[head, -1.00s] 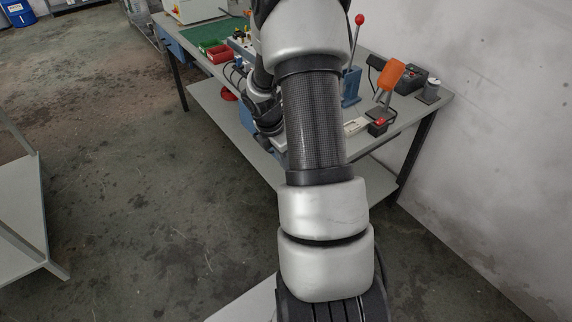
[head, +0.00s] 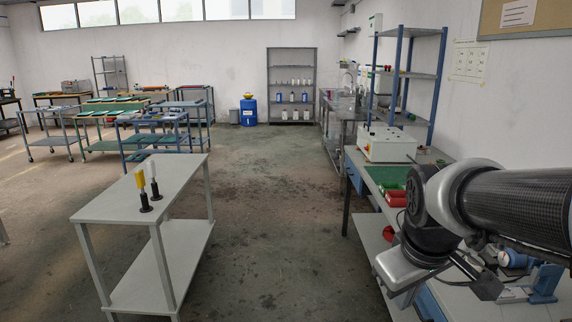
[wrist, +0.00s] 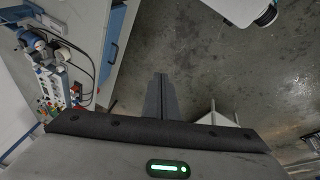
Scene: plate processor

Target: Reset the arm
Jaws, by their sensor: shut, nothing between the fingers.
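My gripper (wrist: 159,85) shows in the wrist view, its two dark fingers together with nothing between them. It hangs over bare concrete floor, beside the edge of the workbench, and touches nothing that I can see. In the head view my arm fills the right side, bent over the right-hand workbench (head: 385,178). The fingers cannot be made out clearly there.
A grey table (head: 110,207) with a yellow-handled and a white-handled tool stands at left. Open floor lies between.

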